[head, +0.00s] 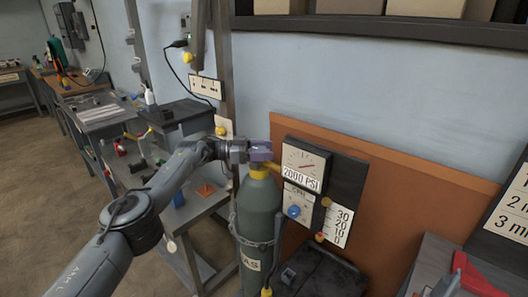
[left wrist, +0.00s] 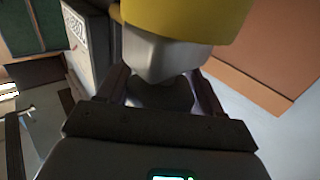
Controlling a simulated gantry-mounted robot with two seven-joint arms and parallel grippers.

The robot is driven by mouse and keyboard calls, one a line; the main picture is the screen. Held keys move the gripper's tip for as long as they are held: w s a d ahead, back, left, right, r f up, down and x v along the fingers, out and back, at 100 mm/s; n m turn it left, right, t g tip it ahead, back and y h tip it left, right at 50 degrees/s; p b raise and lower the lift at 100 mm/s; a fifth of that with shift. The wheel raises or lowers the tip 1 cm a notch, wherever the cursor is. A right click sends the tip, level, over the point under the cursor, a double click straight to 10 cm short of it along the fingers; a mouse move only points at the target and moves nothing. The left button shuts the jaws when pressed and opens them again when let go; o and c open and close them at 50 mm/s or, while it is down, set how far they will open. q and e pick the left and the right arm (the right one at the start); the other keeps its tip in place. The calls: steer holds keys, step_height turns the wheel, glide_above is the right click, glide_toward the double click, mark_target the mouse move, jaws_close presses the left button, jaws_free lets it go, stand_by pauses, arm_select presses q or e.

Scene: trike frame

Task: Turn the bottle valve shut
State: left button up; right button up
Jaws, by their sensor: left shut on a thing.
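The grey-green gas bottle (head: 259,212) stands upright, with a yellow part (head: 259,172) at its top. My left gripper (head: 262,152) is at the top of the bottle, shut on the bottle valve, which its fingers mostly hide in the head view. In the left wrist view a pale grey piece of the valve (left wrist: 165,55) lies between the dark fingers, with a yellow part (left wrist: 185,15) beyond it. How far the valve is turned cannot be told. My right gripper is not in view.
A gauge panel reading 2000 PSI (head: 303,167) stands right beside the bottle top, with a blue knob (head: 294,211) below. An orange board (head: 400,200) is behind. A dark case (head: 325,272) lies at the bottle's lower right. Grey benches with tools are at the left.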

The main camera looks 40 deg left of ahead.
arm_select(q)
steer(key=o, duration=1)
steer(key=shift+d, duration=0.1)
steer(key=shift+c, duration=0.2)
steer(key=p+v, duration=0.4)
steer(key=v, duration=0.6)
steer(key=shift+s+a, duration=0.2)
steer(key=shift+a, duration=0.15)
